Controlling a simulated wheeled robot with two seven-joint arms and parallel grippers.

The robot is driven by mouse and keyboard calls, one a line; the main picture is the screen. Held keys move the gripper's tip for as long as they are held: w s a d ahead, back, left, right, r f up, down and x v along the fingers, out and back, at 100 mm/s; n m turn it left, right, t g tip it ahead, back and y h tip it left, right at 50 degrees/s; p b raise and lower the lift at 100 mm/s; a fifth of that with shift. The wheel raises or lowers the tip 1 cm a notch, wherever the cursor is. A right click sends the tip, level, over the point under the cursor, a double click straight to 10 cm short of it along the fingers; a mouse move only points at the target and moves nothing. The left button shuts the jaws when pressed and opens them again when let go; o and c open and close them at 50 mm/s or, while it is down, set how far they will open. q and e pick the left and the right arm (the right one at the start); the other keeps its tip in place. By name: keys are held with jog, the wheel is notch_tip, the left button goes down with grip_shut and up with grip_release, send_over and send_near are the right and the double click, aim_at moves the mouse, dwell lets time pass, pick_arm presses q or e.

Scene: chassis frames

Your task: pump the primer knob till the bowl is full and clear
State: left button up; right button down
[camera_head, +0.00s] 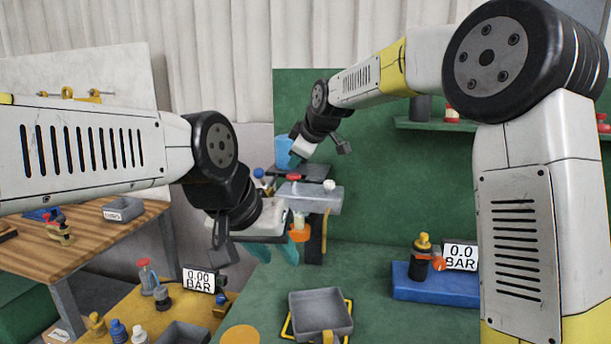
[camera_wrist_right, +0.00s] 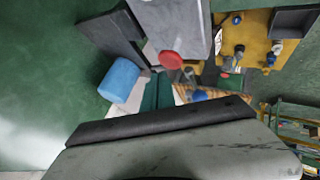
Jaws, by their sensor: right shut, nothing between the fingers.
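The red primer knob (camera_head: 293,178) sits on top of a grey block-shaped head (camera_head: 318,198); it also shows as a red disc in the right wrist view (camera_wrist_right: 171,60). Below the head is a pale bowl (camera_head: 299,220) with an orange part (camera_head: 299,233) under it; its fill and clarity are too small to tell. My right gripper (camera_head: 294,160) is shut and empty above and behind the knob; its teal fingers (camera_wrist_right: 157,93) are together beside the knob in the wrist view. My left gripper (camera_head: 277,251) is low, left of the bowl, its teal fingers apart with nothing seen between them.
A blue cylinder (camera_head: 284,150) stands behind my right gripper. A grey tray (camera_head: 321,312) lies on the green bench in front. A blue base (camera_head: 436,286) with a black bottle and gauge stands at right. A yellow bench (camera_head: 160,318) with bottles is at lower left.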

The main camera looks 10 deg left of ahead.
aim_at(296, 175)
jog(key=shift+f, duration=0.1)
dwell(0.4)
jog(key=shift+f, duration=0.3)
jog(key=shift+f, duration=1.05)
dwell(1.1)
jog(key=shift+r, duration=1.45)
jog(key=shift+r, duration=2.5)
